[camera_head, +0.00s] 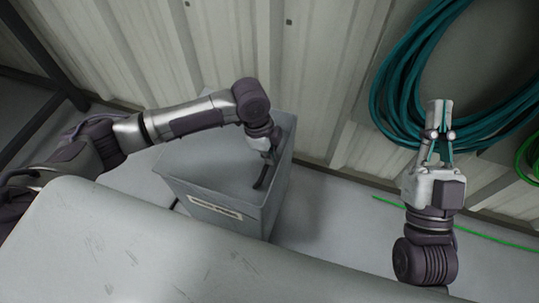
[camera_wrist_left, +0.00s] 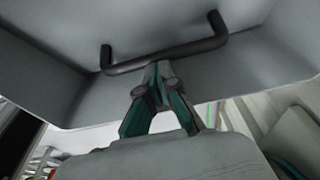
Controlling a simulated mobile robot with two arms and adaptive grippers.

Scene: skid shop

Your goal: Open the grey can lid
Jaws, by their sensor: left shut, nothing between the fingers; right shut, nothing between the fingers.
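The grey can (camera_head: 230,222) is a box-shaped bin with a pale label on its front, standing on the floor by the wall. Its grey lid (camera_head: 207,165) carries a dark bar handle (camera_head: 262,177). My left gripper (camera_head: 268,158) is shut and empty, right at the handle. In the left wrist view the fingertips (camera_wrist_left: 160,68) meet the middle of the black handle (camera_wrist_left: 195,48), seeming to touch its near side without enclosing it. I cannot tell whether the lid is raised. My right gripper (camera_head: 440,106) is shut and empty, pointing up, well right of the can.
A ribbed pale wall (camera_head: 225,50) stands close behind the can. A coiled teal hose (camera_head: 390,95) hangs on the wall, behind my right gripper in the picture. A thin green line (camera_head: 490,236) runs along the floor at right. The floor right of the can (camera_head: 325,215) is clear.

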